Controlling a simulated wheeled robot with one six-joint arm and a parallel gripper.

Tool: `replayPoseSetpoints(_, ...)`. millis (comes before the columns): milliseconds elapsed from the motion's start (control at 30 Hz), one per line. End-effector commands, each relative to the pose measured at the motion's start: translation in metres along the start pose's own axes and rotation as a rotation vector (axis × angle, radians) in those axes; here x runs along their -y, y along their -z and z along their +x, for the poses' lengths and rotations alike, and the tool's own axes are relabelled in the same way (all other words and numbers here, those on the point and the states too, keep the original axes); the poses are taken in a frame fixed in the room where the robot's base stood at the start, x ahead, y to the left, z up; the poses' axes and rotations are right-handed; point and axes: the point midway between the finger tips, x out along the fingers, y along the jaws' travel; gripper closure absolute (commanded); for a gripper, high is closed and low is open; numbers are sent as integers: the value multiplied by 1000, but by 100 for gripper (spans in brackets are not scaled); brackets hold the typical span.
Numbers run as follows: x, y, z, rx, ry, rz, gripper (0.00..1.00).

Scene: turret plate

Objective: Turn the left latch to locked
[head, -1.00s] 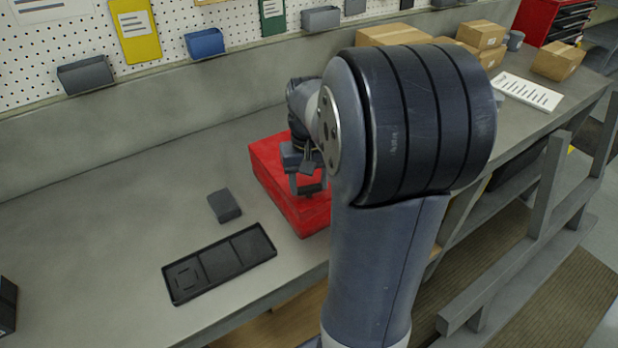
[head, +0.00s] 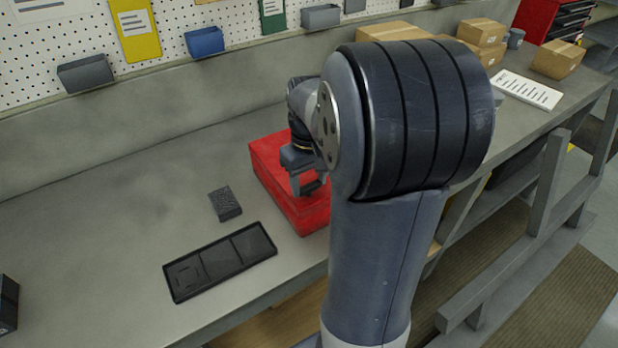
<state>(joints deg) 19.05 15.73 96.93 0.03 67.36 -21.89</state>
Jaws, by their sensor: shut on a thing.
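A red box (head: 268,162) sits on the grey workbench, partly hidden behind my arm. My gripper (head: 309,190) is over the top of the red box, pointing down at it. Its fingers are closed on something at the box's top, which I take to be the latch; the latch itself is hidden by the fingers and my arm. I cannot tell which way the latch is turned.
A black compartment tray (head: 220,262) and a dark grey block (head: 225,204) lie left of the box. Cardboard boxes (head: 482,33) and a white sheet (head: 526,90) are at the back right. The bench's left middle is clear.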

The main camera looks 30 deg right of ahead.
Motion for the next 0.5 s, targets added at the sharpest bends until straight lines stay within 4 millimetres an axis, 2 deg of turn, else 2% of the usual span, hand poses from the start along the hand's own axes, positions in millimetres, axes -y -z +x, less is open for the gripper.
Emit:
replayPoseSetpoints(100,0,0,0,-1,-1,-2,70)
replayPoseSetpoints(133,0,0,0,-1,-1,-3,45)
replayPoseSetpoints(367,0,0,0,-1,-1,-1,26)
replayPoseSetpoints(500,0,0,0,0,-1,0,25)
